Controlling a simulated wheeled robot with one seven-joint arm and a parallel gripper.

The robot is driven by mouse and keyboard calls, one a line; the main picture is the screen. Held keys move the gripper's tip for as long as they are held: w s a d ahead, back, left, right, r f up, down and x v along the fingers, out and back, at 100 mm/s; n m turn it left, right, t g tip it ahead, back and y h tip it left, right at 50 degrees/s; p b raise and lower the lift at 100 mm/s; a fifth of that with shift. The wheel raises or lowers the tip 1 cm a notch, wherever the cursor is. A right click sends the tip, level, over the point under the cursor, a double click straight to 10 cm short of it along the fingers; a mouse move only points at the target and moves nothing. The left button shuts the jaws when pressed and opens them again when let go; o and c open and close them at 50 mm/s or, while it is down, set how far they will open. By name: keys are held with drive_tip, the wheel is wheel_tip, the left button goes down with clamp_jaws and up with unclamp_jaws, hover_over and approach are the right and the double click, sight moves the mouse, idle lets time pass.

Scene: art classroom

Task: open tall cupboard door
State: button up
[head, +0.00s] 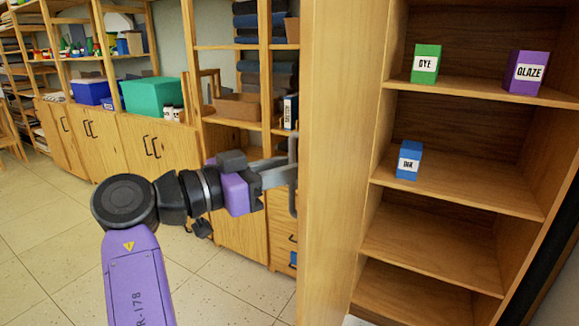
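The tall cupboard (455,190) stands at the right with its shelves in plain view. Its wooden door (335,170) stands swung out toward me, between my arm and the shelves. A grey vertical bar handle (293,150) is on the door's left side. My gripper (284,174), on a purple and black wrist, reaches right to the handle. Its grey fingertips overlap the handle in the picture. I cannot tell whether they are closed around it.
A green box (425,64), a purple box (526,72) and a blue box (408,160) stand on the cupboard shelves. Low wooden cabinets (160,145) and open shelving line the left wall. The tiled floor (50,230) at the left is clear.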

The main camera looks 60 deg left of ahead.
drive_tip(key=shift+s, duration=0.1)
drive_tip(key=s, duration=0.7)
drive_tip(key=shift+s, duration=0.35)
idle(0.4)
